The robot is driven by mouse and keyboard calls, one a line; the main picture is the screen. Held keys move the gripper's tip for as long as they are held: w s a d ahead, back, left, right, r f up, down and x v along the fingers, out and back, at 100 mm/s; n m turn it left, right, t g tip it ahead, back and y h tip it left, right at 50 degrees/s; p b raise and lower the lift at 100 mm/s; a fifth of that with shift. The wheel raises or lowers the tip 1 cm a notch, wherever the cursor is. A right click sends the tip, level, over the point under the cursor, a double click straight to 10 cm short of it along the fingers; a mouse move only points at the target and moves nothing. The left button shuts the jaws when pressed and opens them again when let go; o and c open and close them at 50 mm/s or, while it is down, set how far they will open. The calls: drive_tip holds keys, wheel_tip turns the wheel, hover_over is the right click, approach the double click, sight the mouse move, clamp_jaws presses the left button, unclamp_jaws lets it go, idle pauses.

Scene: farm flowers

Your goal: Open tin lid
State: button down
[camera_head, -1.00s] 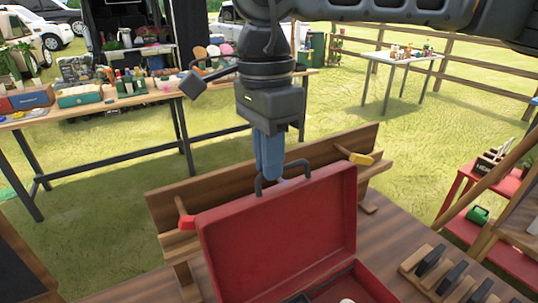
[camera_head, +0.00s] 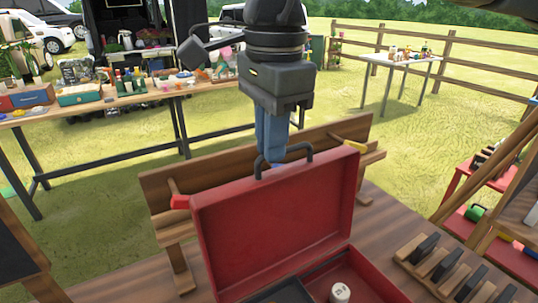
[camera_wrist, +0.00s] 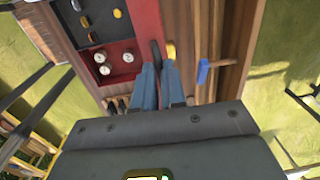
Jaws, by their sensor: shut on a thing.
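The red tin (camera_head: 385,286) stands on the brown wooden table with its lid (camera_head: 278,212) swung up to about upright, the red inside facing me. A dark handle (camera_head: 309,152) sits on the lid's top edge. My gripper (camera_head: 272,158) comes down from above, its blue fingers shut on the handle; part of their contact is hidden. In the wrist view the blue fingers (camera_wrist: 158,90) meet at the red lid's edge, beside the open tin (camera_wrist: 118,62). Small white round items (camera_wrist: 101,64) and dark compartments show inside the tin.
A wooden rack (camera_head: 215,180) with red and yellow pieces stands close behind the lid. A slotted wooden holder (camera_head: 440,265) with dark blocks sits to the right of the tin. A red shelf (camera_head: 515,262) stands farther right. Open grass lies beyond.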

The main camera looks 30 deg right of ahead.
drive_tip(key=s+b, duration=0.2)
drive_tip(key=s, duration=0.4)
drive_tip(key=shift+b, duration=0.3)
drive_tip(key=shift+r, duration=0.1)
drive_tip(key=c, duration=1.2)
unclamp_jaws()
drive_tip(key=shift+r, duration=0.15)
wheel_tip(320, 180, up, 8)
drive_tip(key=shift+s+f, duration=0.25)
